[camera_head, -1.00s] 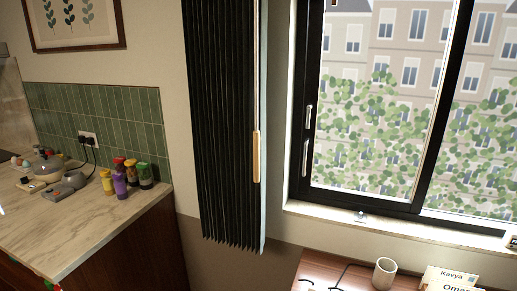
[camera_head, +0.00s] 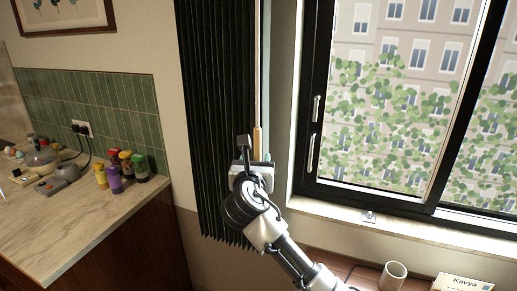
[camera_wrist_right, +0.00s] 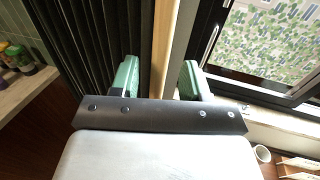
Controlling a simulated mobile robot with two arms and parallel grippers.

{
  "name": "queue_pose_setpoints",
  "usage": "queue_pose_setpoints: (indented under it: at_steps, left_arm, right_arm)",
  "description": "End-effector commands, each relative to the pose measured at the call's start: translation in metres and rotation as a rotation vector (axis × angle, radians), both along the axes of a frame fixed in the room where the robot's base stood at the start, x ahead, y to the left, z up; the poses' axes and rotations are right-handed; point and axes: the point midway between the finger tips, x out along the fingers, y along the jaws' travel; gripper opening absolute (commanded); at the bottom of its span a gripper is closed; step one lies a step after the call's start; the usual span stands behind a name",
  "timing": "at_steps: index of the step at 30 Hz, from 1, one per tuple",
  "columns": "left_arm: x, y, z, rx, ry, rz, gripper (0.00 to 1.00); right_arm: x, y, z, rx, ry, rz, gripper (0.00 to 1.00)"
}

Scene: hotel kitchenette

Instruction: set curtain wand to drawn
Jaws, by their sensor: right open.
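The curtain wand (camera_head: 257,140) hangs upright at the right edge of the black pleated curtain (camera_head: 215,110), with a light wooden handle at its lower end. The curtain is bunched to the left of the window. My right gripper (camera_head: 254,151) is raised at the handle and hides its lower part. In the right wrist view, the green-padded fingers of my right gripper (camera_wrist_right: 160,76) are spread apart. The wand handle (camera_wrist_right: 166,45) runs up between their directions, with a visible gap to each side. Whether it lies fully between the pads is hard to tell. My left gripper is not in view.
The black-framed window (camera_head: 312,130) with its sill (camera_head: 400,223) is right of the wand. A wooden table below holds a white mug (camera_head: 392,276) and a name card (camera_head: 462,284). A counter (camera_head: 95,215) with several bottles stands left of the curtain.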

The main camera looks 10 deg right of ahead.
Motion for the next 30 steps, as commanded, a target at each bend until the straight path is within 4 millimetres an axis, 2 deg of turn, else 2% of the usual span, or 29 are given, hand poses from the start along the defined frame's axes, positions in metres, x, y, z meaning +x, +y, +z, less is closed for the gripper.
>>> queue_pose_setpoints:
  at_steps: [3, 9, 21, 23, 30]
  left_arm:
    - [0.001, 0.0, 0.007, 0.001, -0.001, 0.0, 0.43]
    - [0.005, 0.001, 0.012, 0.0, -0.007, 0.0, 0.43]
    - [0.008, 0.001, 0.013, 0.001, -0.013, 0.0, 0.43]
    - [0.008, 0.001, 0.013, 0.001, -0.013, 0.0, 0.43]
    - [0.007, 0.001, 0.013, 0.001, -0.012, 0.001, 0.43]
  right_arm:
    - [0.021, -0.007, 0.002, 0.0, 0.002, -0.003, 0.46]
    - [0.042, -0.015, 0.001, 0.002, 0.0, -0.001, 0.46]
    - [0.049, -0.017, 0.0, 0.004, 0.0, 0.001, 0.46]
    - [0.049, -0.017, 0.0, 0.004, 0.0, 0.001, 0.4]
    - [0.049, -0.017, 0.0, 0.004, 0.001, 0.001, 0.03]
